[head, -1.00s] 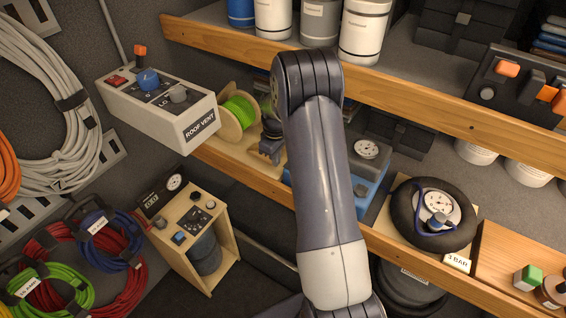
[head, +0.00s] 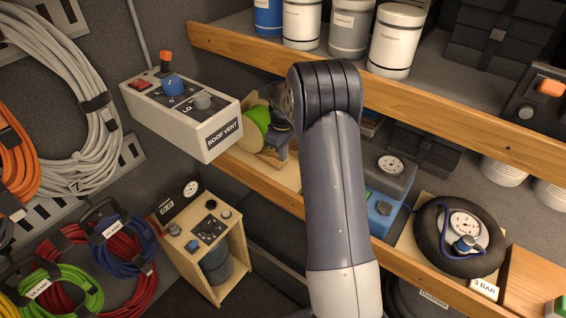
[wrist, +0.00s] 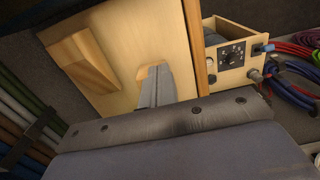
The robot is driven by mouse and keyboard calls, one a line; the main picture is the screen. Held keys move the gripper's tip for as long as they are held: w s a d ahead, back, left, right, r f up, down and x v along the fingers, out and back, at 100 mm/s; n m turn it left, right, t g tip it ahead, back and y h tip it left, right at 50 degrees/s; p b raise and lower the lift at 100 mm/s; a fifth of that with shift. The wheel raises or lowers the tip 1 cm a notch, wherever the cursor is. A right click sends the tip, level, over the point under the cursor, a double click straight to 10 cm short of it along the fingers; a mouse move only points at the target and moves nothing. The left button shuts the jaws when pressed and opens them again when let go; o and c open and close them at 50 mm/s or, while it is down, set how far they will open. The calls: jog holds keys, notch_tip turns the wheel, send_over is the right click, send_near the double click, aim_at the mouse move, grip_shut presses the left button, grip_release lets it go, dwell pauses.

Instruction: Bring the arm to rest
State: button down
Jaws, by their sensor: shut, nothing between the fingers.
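My arm (head: 338,190) rises from the bottom of the head view and bends at a rounded joint near the middle. Its far part is folded behind that joint, so my gripper's fingertips are hidden there. In the wrist view my gripper (wrist: 157,84) shows as two grey fingers close together, shut and empty. They are in front of a pale wooden panel with a block-like handle (wrist: 82,60). Whether they touch the panel I cannot tell.
The ROOF VENT box (head: 190,115), a green spool (head: 257,122) and the lower shelf edge are close to my arm. A wooden control cabinet (head: 208,245) stands below. A tyre with a gauge (head: 434,240) lies right. Coloured cords (head: 110,235) hang left.

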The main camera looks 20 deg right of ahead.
aim_at(284, 172)
notch_tip(284, 172, up, 6)
jog(key=shift+r, duration=0.15)
dwell(0.4)
notch_tip(284, 172, down, 11)
jog(key=shift+s+p, duration=0.1)
jog(key=shift+p, duration=0.35)
jog(key=shift+s+d+r, duration=0.15)
jog(key=shift+s+d, duration=0.45)
jog(key=shift+s, duration=0.25)
jog(key=shift+s+d, duration=0.2)
jog(key=shift+s, duration=0.05)
